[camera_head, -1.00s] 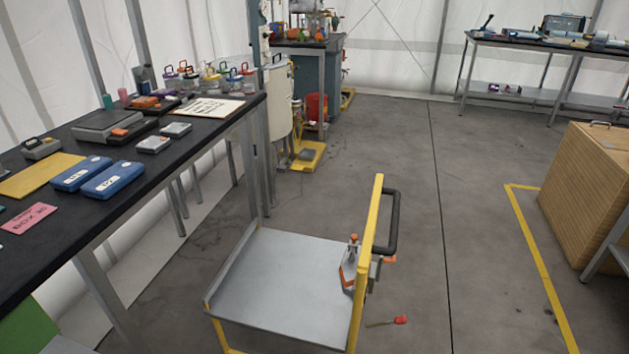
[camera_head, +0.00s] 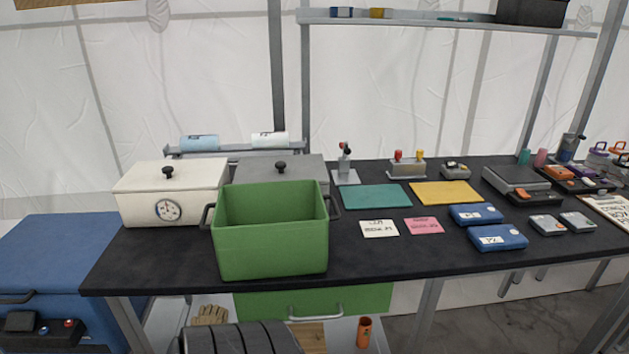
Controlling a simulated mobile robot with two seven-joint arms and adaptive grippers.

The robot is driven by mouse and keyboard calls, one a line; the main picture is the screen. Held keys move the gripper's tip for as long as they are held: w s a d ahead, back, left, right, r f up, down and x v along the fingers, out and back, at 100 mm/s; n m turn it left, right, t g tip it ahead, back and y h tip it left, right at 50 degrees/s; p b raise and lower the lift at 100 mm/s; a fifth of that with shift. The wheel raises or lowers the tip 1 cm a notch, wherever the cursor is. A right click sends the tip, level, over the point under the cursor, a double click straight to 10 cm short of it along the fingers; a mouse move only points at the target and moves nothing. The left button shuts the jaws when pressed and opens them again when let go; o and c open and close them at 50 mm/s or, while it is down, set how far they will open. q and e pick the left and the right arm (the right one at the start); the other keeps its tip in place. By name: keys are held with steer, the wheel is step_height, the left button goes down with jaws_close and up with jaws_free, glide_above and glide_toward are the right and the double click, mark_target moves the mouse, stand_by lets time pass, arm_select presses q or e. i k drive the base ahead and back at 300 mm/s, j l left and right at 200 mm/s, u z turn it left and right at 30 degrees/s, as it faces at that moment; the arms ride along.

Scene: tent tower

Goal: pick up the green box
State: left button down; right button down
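The green box (camera_head: 271,248) stands upright on the front left part of the black table (camera_head: 385,262). It is open at the top, looks empty inside, and has a dark handle on its left side and another on its right side. Neither of my grippers shows in the head view.
A white lidded box with a dial (camera_head: 170,195) and a grey lidded box (camera_head: 282,168) stand behind it. Mats, cards and blue cases (camera_head: 498,237) lie to the right. A blue chest (camera_head: 48,262) stands left of the table. A green drawer front (camera_head: 345,301) is below.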

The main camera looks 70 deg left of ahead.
mark_target(278, 229)
steer(key=u, duration=2.4)
steer(key=k+l+z, duration=0.1)
steer(key=l, duration=0.25)
steer(key=k+l+z, duration=0.1)
steer(key=l, duration=0.3)
